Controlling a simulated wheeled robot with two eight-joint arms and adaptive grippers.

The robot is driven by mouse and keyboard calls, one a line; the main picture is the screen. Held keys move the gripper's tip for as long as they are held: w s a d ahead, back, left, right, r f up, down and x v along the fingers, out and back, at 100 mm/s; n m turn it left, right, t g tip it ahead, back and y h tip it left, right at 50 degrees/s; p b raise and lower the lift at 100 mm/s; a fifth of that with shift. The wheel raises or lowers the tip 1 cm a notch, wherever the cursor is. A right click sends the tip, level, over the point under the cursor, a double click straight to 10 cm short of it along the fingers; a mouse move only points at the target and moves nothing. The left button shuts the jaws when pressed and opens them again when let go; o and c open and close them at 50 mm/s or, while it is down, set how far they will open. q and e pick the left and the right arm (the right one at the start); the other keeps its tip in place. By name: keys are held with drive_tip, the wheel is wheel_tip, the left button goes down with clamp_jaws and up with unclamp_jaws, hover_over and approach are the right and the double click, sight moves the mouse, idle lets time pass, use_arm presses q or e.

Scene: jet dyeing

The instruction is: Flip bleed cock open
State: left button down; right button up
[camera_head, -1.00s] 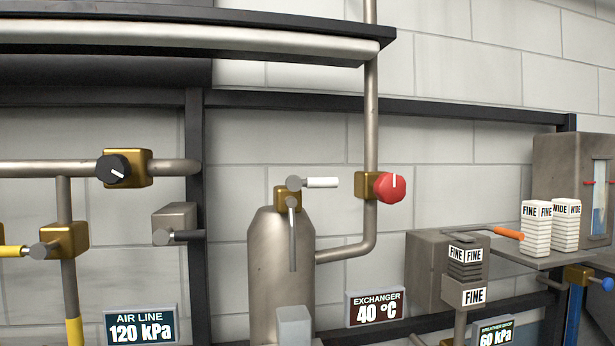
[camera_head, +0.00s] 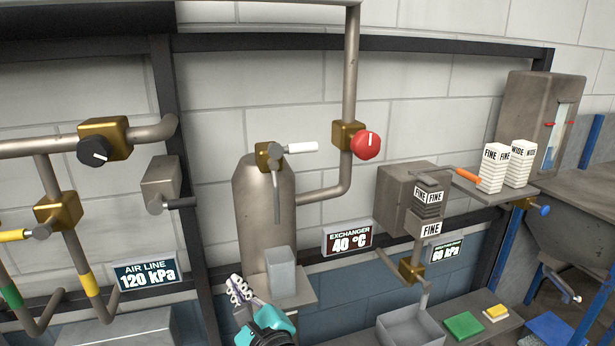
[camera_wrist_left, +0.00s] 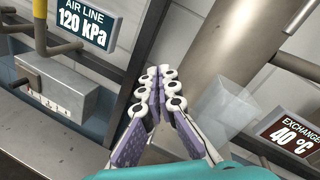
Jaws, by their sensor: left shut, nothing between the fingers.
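No part is labelled bleed cock. A brass cock (camera_head: 268,155) with a white lever (camera_head: 300,147) sits on top of the grey vessel (camera_head: 264,215). The lever points right, about level, and a thin grey tube (camera_head: 276,198) hangs below the cock. My left gripper (camera_head: 236,287) is low in front of the vessel's base, well below the lever and apart from it. Its purple-padded fingers (camera_wrist_left: 157,84) are shut and empty. In the left wrist view the vessel (camera_wrist_left: 212,50) stands behind the fingertips, and the cock is out of view. My right gripper is not in view.
A red knob (camera_head: 366,145) is on the pipe right of the cock. A pale block (camera_head: 281,270) stands before the vessel, near my gripper. Signs read EXCHANGER 40 °C (camera_head: 348,241) and AIR LINE 120 kPa (camera_head: 147,274). A dark post (camera_head: 190,210) is left of the vessel.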

sight(300, 148)
use_arm(q)
drive_tip(key=s+d+r+m+t+h, duration=0.1)
drive_tip(key=s+d+r+m+t, duration=0.2)
drive_tip(key=d+r+m+t, duration=0.5)
drive_tip(key=d+r+m, duration=0.2)
drive_tip(key=d+r, duration=0.2)
drive_tip(key=d, duration=0.4)
drive_tip(key=shift+s+d+r+t, duration=0.2)
drive_tip(key=shift+r+t, duration=0.1)
drive_tip(key=shift+r, duration=0.05)
drive_tip(key=shift+w, duration=0.1)
drive_tip(key=s+r+p+x, duration=0.1)
drive_tip(key=p+x, duration=0.3)
drive_tip(key=x, duration=0.8)
drive_tip(key=shift+r, duration=0.85)
drive_tip(key=shift+w+d, duration=0.1)
drive_tip(key=shift+d, duration=0.1)
